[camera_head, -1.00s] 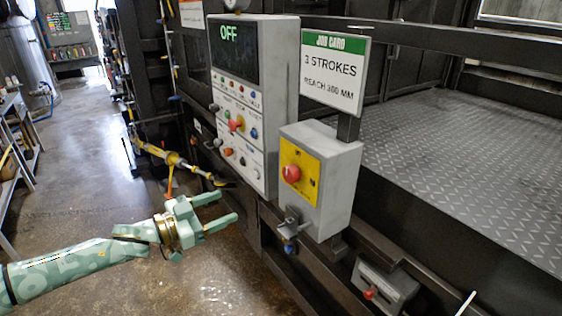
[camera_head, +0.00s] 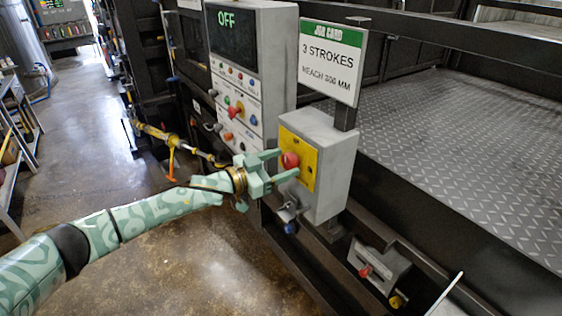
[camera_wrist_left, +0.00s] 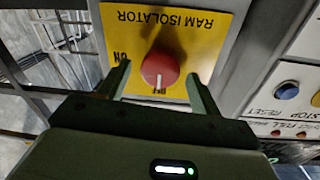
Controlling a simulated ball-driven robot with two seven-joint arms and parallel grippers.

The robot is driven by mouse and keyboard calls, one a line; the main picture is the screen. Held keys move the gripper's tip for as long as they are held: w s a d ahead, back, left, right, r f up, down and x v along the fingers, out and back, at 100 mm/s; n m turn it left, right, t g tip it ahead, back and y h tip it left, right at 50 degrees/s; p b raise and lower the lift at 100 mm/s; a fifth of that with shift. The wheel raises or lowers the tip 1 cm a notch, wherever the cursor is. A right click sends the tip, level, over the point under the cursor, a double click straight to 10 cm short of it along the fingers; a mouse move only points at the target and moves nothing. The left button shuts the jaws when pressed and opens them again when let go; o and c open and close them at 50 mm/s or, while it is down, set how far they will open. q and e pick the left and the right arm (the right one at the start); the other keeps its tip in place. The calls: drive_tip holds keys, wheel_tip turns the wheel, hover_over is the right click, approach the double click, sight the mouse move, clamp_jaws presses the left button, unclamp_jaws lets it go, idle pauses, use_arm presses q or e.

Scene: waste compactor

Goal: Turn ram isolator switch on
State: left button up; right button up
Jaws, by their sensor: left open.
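The ram isolator switch is a red round knob (camera_head: 290,160) on a yellow plate (camera_head: 309,172), fixed to a grey box (camera_head: 338,170). In the left wrist view the red knob (camera_wrist_left: 160,70) has a white mark pointing toward the lower label, which appears to read OFF; the ON label (camera_wrist_left: 121,57) is at its left. My left gripper (camera_head: 288,164) is open, its fingertips on either side of the knob. In the left wrist view the fingers (camera_wrist_left: 158,80) show gaps beside the knob. My right gripper is not in view.
A control panel (camera_head: 240,85) with an OFF display and several buttons stands left of the box. A job card sign (camera_head: 333,60) rises behind it. A small grey box (camera_head: 376,262) sits lower right. Open floor (camera_head: 190,255) lies at left.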

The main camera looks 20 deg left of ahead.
use_arm(q)
drive_tip(key=shift+w+d, duration=0.1)
drive_tip(key=shift+w, duration=0.05)
drive_tip(key=shift+c, duration=0.2)
drive_tip(key=c, duration=0.9)
